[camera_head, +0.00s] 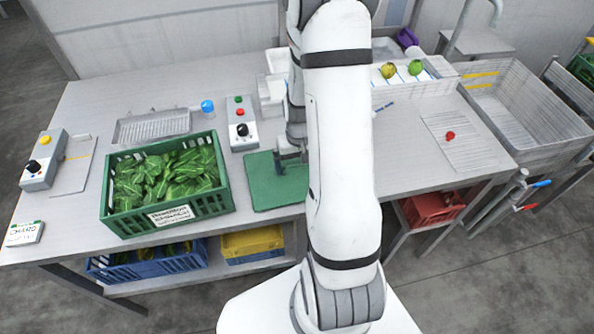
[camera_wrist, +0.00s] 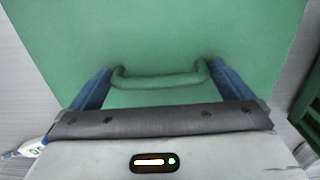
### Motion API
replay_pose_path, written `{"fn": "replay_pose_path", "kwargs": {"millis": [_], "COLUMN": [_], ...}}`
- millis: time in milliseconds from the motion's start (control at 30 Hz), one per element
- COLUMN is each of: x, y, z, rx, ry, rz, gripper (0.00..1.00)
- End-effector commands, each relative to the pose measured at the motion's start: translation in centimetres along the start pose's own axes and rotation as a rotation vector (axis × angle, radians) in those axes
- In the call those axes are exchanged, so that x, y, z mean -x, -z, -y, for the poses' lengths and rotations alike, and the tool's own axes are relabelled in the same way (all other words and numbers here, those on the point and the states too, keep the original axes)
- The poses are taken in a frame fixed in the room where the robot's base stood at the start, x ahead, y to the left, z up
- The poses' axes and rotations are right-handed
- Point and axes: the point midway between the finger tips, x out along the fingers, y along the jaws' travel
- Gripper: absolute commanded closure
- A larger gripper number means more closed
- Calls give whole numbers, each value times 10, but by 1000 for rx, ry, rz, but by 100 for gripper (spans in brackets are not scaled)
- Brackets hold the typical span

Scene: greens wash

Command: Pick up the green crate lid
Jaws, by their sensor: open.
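The green crate lid (camera_head: 268,192) lies flat on the grey table, just right of the green crate of leaves. In the wrist view the lid (camera_wrist: 160,35) fills most of the picture, with a raised green handle (camera_wrist: 160,78) near its middle. My gripper (camera_head: 291,160) is over the lid. In the wrist view my gripper (camera_wrist: 160,88) is open, with one blue finger at each end of the handle. I cannot tell whether the fingers touch the handle. My arm hides the right part of the lid in the head view.
A green crate (camera_head: 124,226) full of leaves stands left of the lid. A control box (camera_head: 240,135) with buttons stands behind it, beside a wire tray (camera_head: 152,126). A sink (camera_head: 520,105) is at the right. The table front between crate and lid is narrow.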

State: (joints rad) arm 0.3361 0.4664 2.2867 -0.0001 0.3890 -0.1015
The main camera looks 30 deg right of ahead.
Motion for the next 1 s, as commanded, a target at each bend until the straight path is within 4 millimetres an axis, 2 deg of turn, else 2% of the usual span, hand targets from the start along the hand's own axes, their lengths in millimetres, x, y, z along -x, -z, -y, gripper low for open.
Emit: {"fn": "replay_pose_path", "kwargs": {"millis": [67, 500, 767, 867, 1000], "x": [0, 1, 3, 11, 33], "y": [0, 0, 1, 1, 2], "z": [0, 0, -1, -1, -1], "rx": [0, -1, -2, -2, -2], "ry": [0, 0, 0, 0, -1], "rz": [0, -1, -3, -4, -8], "gripper": [0, 35, 35, 35, 35]}}
